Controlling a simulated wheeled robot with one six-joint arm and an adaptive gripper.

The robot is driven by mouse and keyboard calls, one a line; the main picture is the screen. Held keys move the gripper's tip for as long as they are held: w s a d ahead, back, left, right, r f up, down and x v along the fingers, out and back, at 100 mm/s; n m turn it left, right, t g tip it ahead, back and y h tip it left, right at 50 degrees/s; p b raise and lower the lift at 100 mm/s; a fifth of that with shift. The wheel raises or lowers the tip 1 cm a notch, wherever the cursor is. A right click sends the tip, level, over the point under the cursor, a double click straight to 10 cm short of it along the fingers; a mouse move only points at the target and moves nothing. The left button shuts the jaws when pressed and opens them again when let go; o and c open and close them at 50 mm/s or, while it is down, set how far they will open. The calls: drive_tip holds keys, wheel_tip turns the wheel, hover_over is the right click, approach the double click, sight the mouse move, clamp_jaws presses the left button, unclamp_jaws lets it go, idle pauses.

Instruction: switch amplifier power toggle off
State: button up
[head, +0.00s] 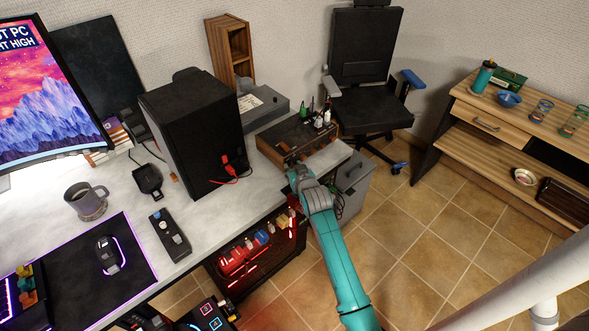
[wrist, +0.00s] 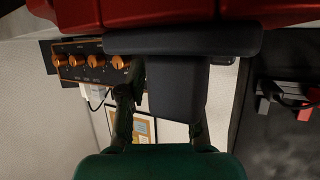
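The amplifier (head: 297,138) looks like a wood-sided box with a dark front, at the end of the desk in the head view. In the wrist view, its black panel (wrist: 72,48) with a row of orange knobs and small labels shows at upper left. I cannot make out the power toggle; dark gripper parts cover the right part of the panel. My gripper (head: 299,178) is at the end of the teal arm, just in front of the amplifier's front edge. It also shows dark in the wrist view (wrist: 178,88). Its fingertips are not clear, and I cannot tell whether it touches the panel.
A black speaker (head: 190,130) with red leads stands left of the amplifier. Small bottles (head: 322,117) stand on top of it. A grey bin (head: 352,178) is right of the desk. A chair (head: 365,75) stands behind, a wooden bench (head: 520,130) at right. Tiled floor between is clear.

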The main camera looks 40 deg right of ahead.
drive_tip(key=v, duration=1.2)
idle(0.3)
drive_tip(key=s+a+f+n+t+y, duration=0.1)
drive_tip(key=s+a+f, duration=0.2)
drive_tip(key=s+a, duration=0.55)
drive_tip(key=s+a+f+n+y, duration=0.15)
drive_tip(key=s+a, duration=0.45)
drive_tip(key=s, duration=0.6)
drive_tip(key=s+a+r+n+y, duration=0.1)
drive_tip(key=s+a+r, duration=0.2)
drive_tip(key=s, duration=0.6)
drive_tip(key=s+a+r+n+t+y, duration=0.1)
drive_tip(key=s+r, duration=0.4)
drive_tip(key=s, duration=0.5)
drive_tip(key=shift+a+r+y, duration=0.2)
drive_tip(key=shift+a+y, duration=0.25)
drive_tip(key=shift+a, duration=0.55)
drive_tip(key=shift+w, duration=0.1)
